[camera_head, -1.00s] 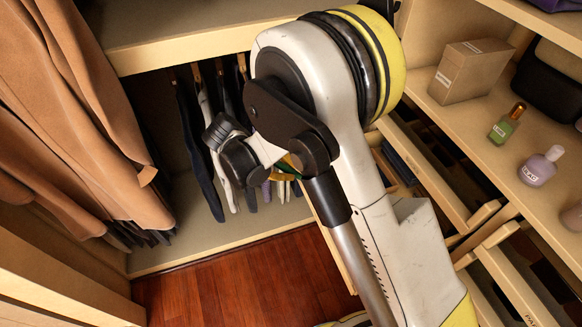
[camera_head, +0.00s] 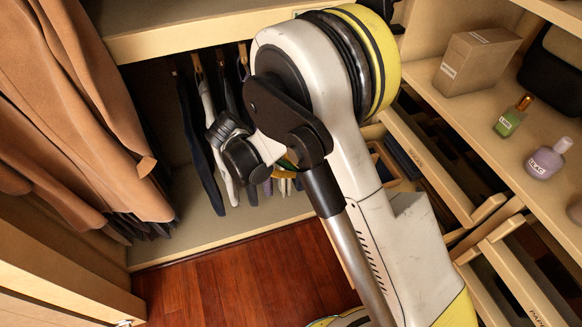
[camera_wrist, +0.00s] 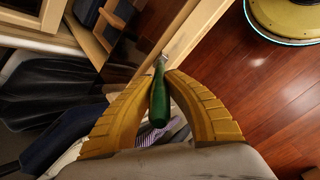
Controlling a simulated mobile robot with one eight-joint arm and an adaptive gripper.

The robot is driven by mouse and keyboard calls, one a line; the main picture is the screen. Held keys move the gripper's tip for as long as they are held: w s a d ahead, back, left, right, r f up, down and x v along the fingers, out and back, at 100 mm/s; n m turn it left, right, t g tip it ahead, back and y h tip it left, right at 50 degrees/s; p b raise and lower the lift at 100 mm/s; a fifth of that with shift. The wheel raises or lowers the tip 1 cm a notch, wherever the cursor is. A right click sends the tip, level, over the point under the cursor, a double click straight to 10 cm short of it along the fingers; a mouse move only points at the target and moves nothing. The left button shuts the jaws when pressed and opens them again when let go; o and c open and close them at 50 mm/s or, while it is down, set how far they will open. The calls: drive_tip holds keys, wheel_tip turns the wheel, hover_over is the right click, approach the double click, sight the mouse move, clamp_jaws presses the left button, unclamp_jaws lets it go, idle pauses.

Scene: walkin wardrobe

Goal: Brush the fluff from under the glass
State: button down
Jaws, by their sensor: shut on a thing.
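My gripper (camera_wrist: 161,78) shows in the wrist view, its two yellow curved fingers closed around a slim green handle with a pale metal part at its far end. This looks like the brush (camera_wrist: 159,98); its tip is small and hard to make out. The brush is held above the edge of the wardrobe drawers and floor. In the head view my arm hides most of the gripper. I see neither the glass nor the fluff in either view.
Trousers (camera_head: 207,150) hang under a shelf and brown coats (camera_head: 95,100) hang at the left. Open drawers (camera_head: 425,165) jut out at the right. A box (camera_head: 475,62), a green bottle (camera_head: 509,122) and a lilac bottle (camera_head: 546,160) stand on the right shelf. Wooden floor (camera_head: 240,280) is clear.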

drive_tip(key=shift+f+b, duration=0.8)
drive_tip(key=shift+f, duration=0.2)
drive_tip(key=shift+s, duration=0.1)
drive_tip(key=shift+s+d+b, duration=0.5)
drive_tip(key=shift+s+d, duration=0.55)
drive_tip(key=shift+s, duration=2.5)
drive_tip(key=shift+w+a+r, duration=0.1)
drive_tip(key=shift+w+a, duration=0.25)
drive_tip(key=shift+w, duration=0.9)
drive_tip(key=shift+w+a+f, duration=0.1)
drive_tip(key=shift+w+a, duration=0.25)
drive_tip(key=shift+w, duration=0.85)
drive_tip(key=shift+w+a+r, duration=0.1)
drive_tip(key=shift+w+a, duration=0.25)
drive_tip(key=shift+w, duration=0.9)
